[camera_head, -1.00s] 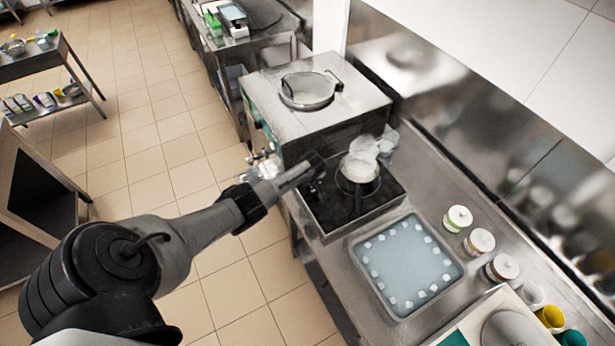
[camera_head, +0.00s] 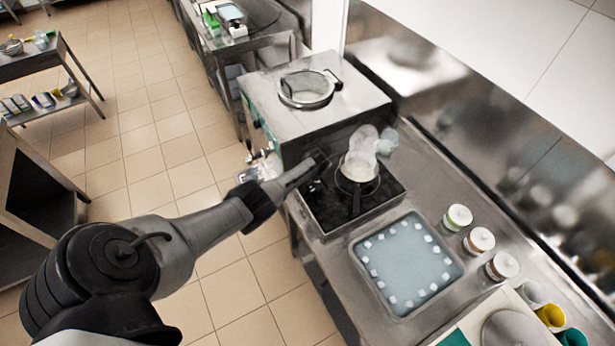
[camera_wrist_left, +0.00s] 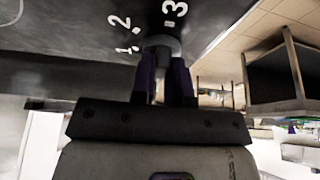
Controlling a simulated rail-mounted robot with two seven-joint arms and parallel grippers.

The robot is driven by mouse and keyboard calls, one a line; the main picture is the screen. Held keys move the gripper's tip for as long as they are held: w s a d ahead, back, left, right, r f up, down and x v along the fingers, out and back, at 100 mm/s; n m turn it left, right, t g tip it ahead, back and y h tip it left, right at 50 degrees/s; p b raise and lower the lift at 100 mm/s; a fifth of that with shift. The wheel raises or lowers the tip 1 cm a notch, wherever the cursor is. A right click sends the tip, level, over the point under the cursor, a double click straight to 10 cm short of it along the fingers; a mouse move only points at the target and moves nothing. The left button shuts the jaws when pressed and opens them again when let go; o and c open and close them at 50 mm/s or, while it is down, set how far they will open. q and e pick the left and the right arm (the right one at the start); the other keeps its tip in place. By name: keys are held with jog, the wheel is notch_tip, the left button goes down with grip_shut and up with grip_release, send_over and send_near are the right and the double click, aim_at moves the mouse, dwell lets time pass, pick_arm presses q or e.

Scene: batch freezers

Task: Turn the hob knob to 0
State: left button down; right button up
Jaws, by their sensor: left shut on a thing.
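The hob (camera_head: 385,206) is a black plate on the steel counter, with a pan (camera_head: 358,186) on it giving off steam. My left gripper (camera_head: 318,163) is at the hob's left corner in the head view. In the left wrist view the gripper (camera_wrist_left: 165,66) is shut on the grey hob knob (camera_wrist_left: 161,42), one finger on each side. White marks 1, 2 and 3 show on the dark panel around the knob. The 0 mark and the knob's pointer are not visible. The knob cannot be made out in the head view. My right gripper is not in view.
A steel batch freezer (camera_head: 350,105) with a round lid stands behind the hob. A tray (camera_head: 360,268) of bluish content sits in front of it. Several lidded jars (camera_head: 458,217) stand to the right.

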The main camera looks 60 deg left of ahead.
pick_arm(q)
jog(key=c, duration=1.5)
grip_release()
jog(key=shift+s+f, duration=0.25)
jog(key=shift+f, duration=0.15)
jog(key=o, duration=0.4)
jog(key=shift+w+r, duration=0.15)
jog(key=shift+w, duration=0.1)
jog(key=shift+s, duration=0.2)
jog(key=shift+w+r, duration=0.1)
jog(key=shift+r, duration=0.1)
jog(key=shift+d+r+p, duration=0.1)
jog(key=shift+r+p, duration=0.2)
jog(key=shift+p, duration=0.1)
jog(key=p+v, duration=0.2)
jog(key=v, duration=0.3)
jog(key=shift+w, duration=0.1)
jog(key=shift+p+v, duration=0.5)
jog(key=shift+v, duration=3.5)
